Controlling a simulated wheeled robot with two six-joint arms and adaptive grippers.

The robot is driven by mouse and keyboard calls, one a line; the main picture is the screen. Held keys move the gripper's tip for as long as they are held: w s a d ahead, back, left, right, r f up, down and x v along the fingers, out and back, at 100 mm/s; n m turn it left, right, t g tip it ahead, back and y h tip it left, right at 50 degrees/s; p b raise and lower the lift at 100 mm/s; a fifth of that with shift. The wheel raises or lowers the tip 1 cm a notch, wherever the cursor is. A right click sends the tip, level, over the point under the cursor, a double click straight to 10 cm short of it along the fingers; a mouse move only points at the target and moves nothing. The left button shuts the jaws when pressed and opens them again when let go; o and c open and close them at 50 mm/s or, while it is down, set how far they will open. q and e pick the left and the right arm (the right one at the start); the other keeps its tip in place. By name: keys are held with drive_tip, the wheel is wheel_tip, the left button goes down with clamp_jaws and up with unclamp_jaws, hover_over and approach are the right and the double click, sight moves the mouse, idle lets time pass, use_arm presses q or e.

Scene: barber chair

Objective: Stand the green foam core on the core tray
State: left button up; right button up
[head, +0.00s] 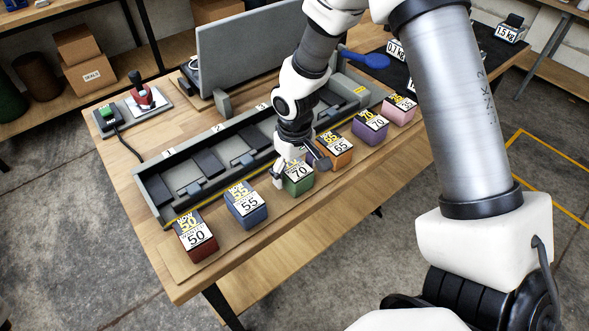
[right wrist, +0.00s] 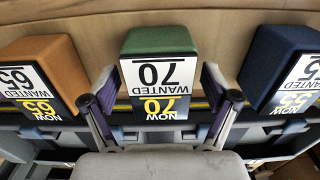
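The green foam core (head: 299,185) is a block with a white "WANTED 70" label and a yellow-on-black "NOW 70" label, in the row along the table's front. In the right wrist view the green core (right wrist: 160,41) is centred between my fingers. My right gripper (head: 300,171) is open, with one finger on each side of it; in the right wrist view my gripper (right wrist: 160,84) has a gap on both sides. A long grey tray (head: 190,212) with numbered compartments lies behind the row; I cannot tell whether it is the core tray. My left gripper is not in view.
A red block (head: 197,247) and a blue block (head: 247,212) stand left of the green core. Orange (head: 340,159), purple (head: 369,136) and pink (head: 398,116) blocks stand to its right. A grey upright panel (head: 255,50) rises behind the tray. A button box (head: 108,122) sits at the table's left.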

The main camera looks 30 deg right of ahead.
sight(295, 167)
wheel_tip(295, 167, up, 12)
drive_tip(key=shift+r, duration=0.2)
idle(0.6)
